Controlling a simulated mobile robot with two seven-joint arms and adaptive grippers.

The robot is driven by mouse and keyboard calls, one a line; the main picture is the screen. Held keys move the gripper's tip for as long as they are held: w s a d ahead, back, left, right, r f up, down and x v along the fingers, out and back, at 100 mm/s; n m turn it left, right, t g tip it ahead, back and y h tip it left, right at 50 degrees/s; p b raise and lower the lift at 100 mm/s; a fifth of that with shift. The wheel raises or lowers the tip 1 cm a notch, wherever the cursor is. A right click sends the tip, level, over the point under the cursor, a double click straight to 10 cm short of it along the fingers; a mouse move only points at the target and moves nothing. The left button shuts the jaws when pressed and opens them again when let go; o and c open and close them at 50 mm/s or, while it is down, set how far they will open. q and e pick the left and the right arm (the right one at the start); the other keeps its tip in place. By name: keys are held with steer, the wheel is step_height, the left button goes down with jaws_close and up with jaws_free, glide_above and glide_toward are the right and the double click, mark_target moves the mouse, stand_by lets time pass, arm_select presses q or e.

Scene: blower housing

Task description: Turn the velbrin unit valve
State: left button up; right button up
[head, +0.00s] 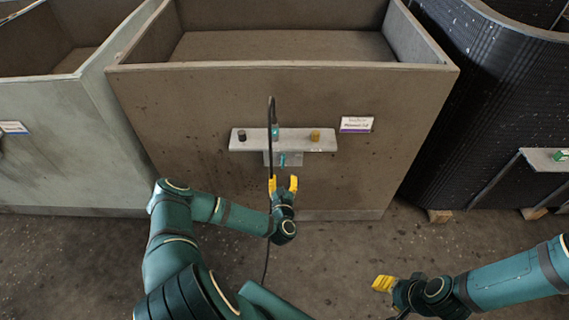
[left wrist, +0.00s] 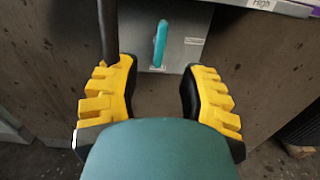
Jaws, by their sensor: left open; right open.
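A teal valve handle (head: 283,159) stands on a small grey plate (head: 268,158) below a shelf on the front of a brown bin. In the left wrist view the handle (left wrist: 160,43) is upright, slightly tilted, ahead of the gap between my fingers. My left gripper (head: 283,184) is open and empty, just below the handle and apart from it; its yellow fingers also show in the left wrist view (left wrist: 158,78). My right gripper (head: 384,284) is open, low over the floor at the right, far from the handle.
The grey shelf (head: 306,142) carries a dark knob (head: 241,135), a teal part (head: 275,134) and an orange knob (head: 315,135). A black cable (head: 270,120) hangs down past my left gripper's left finger. A white label (head: 357,124) is at the right. Other bins stand on both sides.

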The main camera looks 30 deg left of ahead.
mark_target(283, 163)
arm_select(q)
steer(key=b+x, duration=0.1)
steer(key=x, duration=0.7)
steer(key=shift+d, duration=0.15)
jaws_close()
